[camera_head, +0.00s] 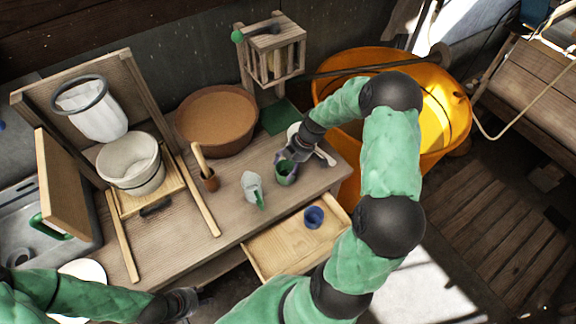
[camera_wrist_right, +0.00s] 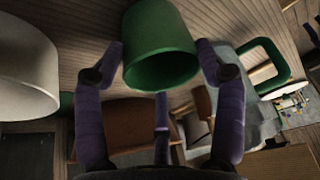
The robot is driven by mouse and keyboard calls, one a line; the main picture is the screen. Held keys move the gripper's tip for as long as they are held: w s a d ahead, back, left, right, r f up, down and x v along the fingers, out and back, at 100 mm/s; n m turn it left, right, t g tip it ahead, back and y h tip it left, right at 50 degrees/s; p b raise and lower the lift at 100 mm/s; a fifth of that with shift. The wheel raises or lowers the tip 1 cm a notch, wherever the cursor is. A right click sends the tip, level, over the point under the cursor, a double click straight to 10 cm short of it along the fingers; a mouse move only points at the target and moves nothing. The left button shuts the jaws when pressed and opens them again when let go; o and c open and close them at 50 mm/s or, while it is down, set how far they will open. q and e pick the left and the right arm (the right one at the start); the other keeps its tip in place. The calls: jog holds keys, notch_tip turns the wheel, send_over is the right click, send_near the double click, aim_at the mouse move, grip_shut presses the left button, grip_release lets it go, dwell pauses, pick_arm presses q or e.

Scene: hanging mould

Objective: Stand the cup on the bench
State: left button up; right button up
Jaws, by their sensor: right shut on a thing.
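The green cup (camera_head: 285,173) is at the right part of the wooden bench (camera_head: 232,220), near its front edge. My right gripper (camera_head: 291,160) is shut on it. In the right wrist view the cup (camera_wrist_right: 160,50) sits between the purple fingers (camera_wrist_right: 162,68). It looks roughly upright in the head view; I cannot tell whether its base touches the bench. My left gripper (camera_head: 186,303) is low in the head view, in front of the bench and away from the cup; its fingers are too unclear to judge.
A brown bowl (camera_head: 217,118) is behind. An open drawer (camera_head: 285,245) holding a blue cup (camera_head: 314,216) juts out in front. An orange tub (camera_head: 440,130) stands right.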

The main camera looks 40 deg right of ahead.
jog(key=shift+f, duration=0.15)
jog(key=o, duration=1.2)
jog(key=shift+o, duration=0.2)
jog(key=shift+r, duration=0.25)
jog(key=p+v, duration=0.1)
jog(key=v, duration=1.1)
jog(key=shift+p, duration=0.4)
jog(key=shift+f, duration=0.1)
